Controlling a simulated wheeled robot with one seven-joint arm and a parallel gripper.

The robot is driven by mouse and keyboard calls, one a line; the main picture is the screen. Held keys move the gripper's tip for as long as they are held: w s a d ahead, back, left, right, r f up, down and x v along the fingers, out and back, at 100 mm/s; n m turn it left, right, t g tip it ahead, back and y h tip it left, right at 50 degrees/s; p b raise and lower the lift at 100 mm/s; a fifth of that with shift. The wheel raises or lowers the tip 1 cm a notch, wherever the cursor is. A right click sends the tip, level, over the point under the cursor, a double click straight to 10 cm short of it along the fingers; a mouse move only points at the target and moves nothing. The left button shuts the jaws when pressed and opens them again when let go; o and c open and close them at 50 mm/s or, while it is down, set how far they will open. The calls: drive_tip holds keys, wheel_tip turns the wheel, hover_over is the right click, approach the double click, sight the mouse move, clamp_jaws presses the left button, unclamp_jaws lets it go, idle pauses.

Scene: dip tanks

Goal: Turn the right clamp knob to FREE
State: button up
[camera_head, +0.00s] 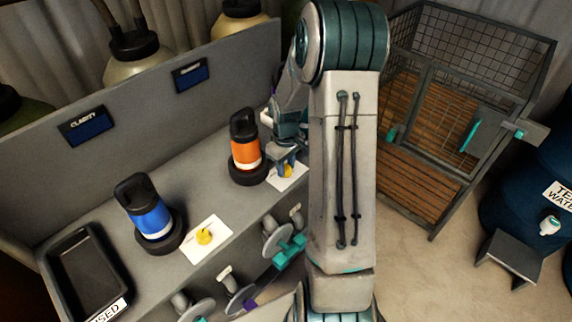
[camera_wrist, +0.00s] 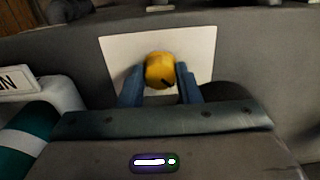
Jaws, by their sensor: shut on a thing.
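The right clamp knob is a round yellow knob (camera_wrist: 160,70) with a dark pointer mark, on a white plate (camera_wrist: 118,48). In the wrist view the mark points toward the lower right. My gripper (camera_wrist: 160,83) has one blue finger on each side of the knob and is shut on it. In the head view my gripper (camera_head: 284,160) is at the right plate, beside the orange bottle (camera_head: 245,148), and the knob (camera_head: 288,171) shows partly below it. The left yellow knob (camera_head: 204,237) sits on its own plate in front of the blue bottle (camera_head: 146,208). Plate lettering is unreadable.
A black tray (camera_head: 68,258) lies at the bench's left end. Valves with round handles (camera_head: 276,240) stick out below the bench front. A wire cage (camera_head: 440,120) with a wooden floor and a blue drum (camera_head: 530,190) stand right of my arm.

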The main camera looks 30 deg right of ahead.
sight(286, 167)
idle(0.5)
drive_tip(key=o, duration=1)
wheel_tip(286, 167, up, 14)
drive_tip(key=shift+f, duration=0.1)
drive_tip(key=s+a+r+m+t, duration=0.1)
drive_tip(key=s+a, duration=0.3)
drive_tip(key=s, duration=0.2)
drive_tip(key=s+a+r+m+t, duration=0.1)
drive_tip(key=s+a+r, duration=0.1)
drive_tip(key=s+a, duration=0.3)
drive_tip(key=s+a+r+m, duration=0.2)
drive_tip(key=s+a, duration=0.2)
drive_tip(key=s, duration=0.4)
drive_tip(key=shift+s+a+r+t, duration=0.2)
drive_tip(key=shift+s+a+t, duration=0.05)
drive_tip(key=shift+t, duration=0.15)
